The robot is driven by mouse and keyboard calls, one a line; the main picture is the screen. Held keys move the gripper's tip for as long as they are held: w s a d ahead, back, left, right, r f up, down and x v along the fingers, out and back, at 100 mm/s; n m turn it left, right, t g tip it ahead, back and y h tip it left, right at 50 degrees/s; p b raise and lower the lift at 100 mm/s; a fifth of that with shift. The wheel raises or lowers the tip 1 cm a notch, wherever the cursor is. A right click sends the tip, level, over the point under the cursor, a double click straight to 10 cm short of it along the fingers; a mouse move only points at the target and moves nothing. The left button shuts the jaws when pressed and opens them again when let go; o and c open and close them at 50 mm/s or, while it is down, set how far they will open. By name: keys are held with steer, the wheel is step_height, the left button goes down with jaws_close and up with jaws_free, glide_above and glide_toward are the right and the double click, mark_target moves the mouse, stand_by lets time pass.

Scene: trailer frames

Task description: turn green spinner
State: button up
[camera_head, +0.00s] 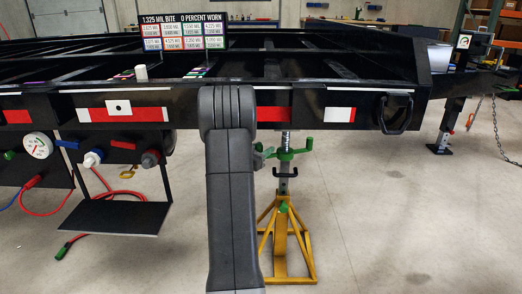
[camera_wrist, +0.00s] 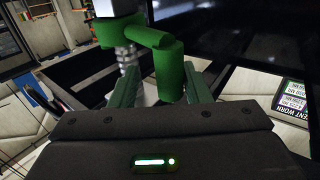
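The green spinner (camera_head: 288,154) sits on the threaded screw of a yellow jack stand (camera_head: 283,245) under the black trailer's side rail. In the wrist view the spinner (camera_wrist: 152,37) shows close up, with its bent arm and thick knob in front of my gripper (camera_wrist: 160,68). The two fingers stand apart, one on each side of the knob, with visible gaps. In the head view my dark arm hides most of my gripper (camera_head: 263,157), which is just left of the spinner. I cannot tell whether either finger touches the knob.
The black trailer frame (camera_head: 350,100) spans the view above the stand. A gauge (camera_head: 37,146), connectors and a black shelf (camera_head: 120,217) are on the left. A chain (camera_head: 495,120) hangs at the right. The concrete floor right of the stand is clear.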

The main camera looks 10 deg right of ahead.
steer(key=shift+a, duration=0.1)
steer(key=shift+s+a, duration=0.25)
steer(key=shift+a, duration=0.15)
steer(key=p+v, duration=0.2)
steer(key=v, duration=1.1)
steer(key=shift+d, duration=0.15)
